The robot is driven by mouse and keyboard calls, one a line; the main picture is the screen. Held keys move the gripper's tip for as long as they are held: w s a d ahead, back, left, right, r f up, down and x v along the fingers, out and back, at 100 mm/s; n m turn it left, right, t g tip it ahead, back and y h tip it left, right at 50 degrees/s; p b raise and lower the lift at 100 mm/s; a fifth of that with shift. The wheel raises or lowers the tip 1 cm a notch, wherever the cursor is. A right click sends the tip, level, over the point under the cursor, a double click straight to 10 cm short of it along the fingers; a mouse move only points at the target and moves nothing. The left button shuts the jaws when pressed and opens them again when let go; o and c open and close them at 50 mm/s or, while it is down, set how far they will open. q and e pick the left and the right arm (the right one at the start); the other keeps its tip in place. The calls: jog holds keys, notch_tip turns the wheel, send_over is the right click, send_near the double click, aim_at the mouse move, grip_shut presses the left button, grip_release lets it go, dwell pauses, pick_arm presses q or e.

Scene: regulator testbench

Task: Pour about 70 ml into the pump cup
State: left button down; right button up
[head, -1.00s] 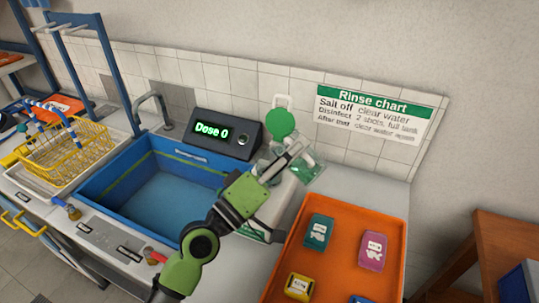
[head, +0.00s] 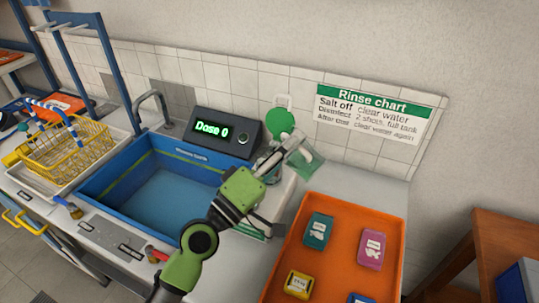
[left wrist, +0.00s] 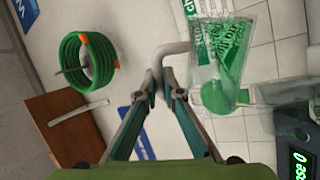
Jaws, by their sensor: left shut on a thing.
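My left gripper (head: 292,150) is shut on the pale bent handle (left wrist: 172,52) of a clear jug with green print and green tint. The jug (left wrist: 222,50) shows in the left wrist view to the right of the fingers. In the head view the jug (head: 308,164) is beside the fingertips, partly hidden by them. A small clear cup-like vessel (head: 268,168) is just left of the gripper, partly hidden by it; I cannot tell its contents. The display unit (head: 222,133) behind the sink reads "Dose 0". My right gripper is out of view.
An orange tray (head: 334,203) with several small labelled packs lies at the right front. A blue sink (head: 165,200) with a tap is at left, a yellow basket (head: 75,145) beyond it. A green disc (head: 281,124) is at the wall behind the jug.

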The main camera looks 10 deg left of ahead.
aim_at(302, 158)
pick_arm(q)
jog(key=shift+a+r, duration=0.1)
jog(key=shift+r, duration=0.05)
dwell(0.3)
jog(key=shift+w+a+n+t, duration=0.35)
jog(key=shift+a+n, duration=0.25)
jog(key=shift+n, duration=0.3)
dwell(0.6)
jog(key=shift+s+d, duration=0.1)
jog(key=shift+d, duration=0.05)
jog(key=d+f+m+b, duration=0.1)
jog(key=m, duration=0.1)
jog(key=s+d+f+m+g+b, duration=0.1)
jog(key=m, duration=0.1)
jog(key=shift+s+d+g+h, duration=0.15)
jog(key=shift+g+h, duration=0.1)
jog(key=shift+h, duration=0.15)
jog(key=shift+r+m, duration=0.1)
jog(key=shift+m, duration=0.3)
jog(key=m, duration=0.1)
jog(key=m+g, duration=0.1)
jog(key=shift+s+d+f+m+h, duration=0.2)
jog(key=shift+d+f+m+h, duration=0.1)
jog(key=shift+d+h, duration=0.1)
jog(key=shift+s+d+m+g, duration=0.15)
jog(key=shift+m+g, duration=0.15)
jog(key=shift+m, duration=0.2)
